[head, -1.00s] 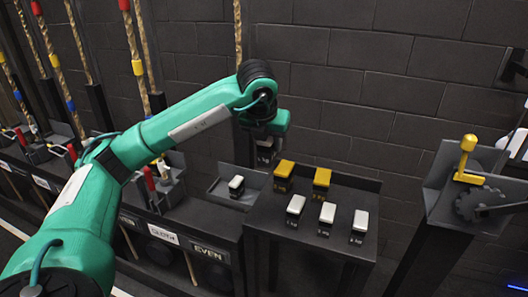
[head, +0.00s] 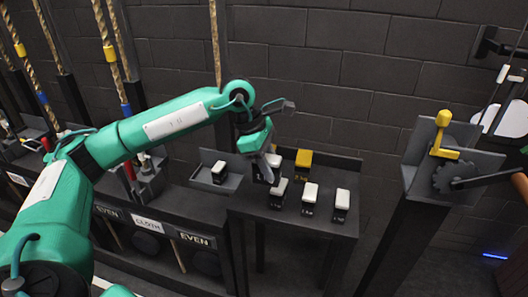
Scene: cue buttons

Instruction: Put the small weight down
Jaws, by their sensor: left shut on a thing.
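My left gripper (head: 266,163) reaches down over the back left of the dark weight table (head: 255,208). It is shut on a small weight (head: 274,160), of which a pale part shows beside the fingers; the rest is largely hidden. I cannot tell whether the held weight touches the table. A yellow-topped weight (head: 303,160) stands just right of the gripper. White-topped weights stand in front of it: a left one (head: 278,188), a middle one (head: 310,194) and a right one (head: 342,201). My right gripper is not in view.
A dark tray (head: 203,181) left of the table holds another white-topped weight (head: 219,170). A stand with a yellow lever (head: 441,137) and a crank is at the right. Ropes hang at the left. The table's right back area is clear.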

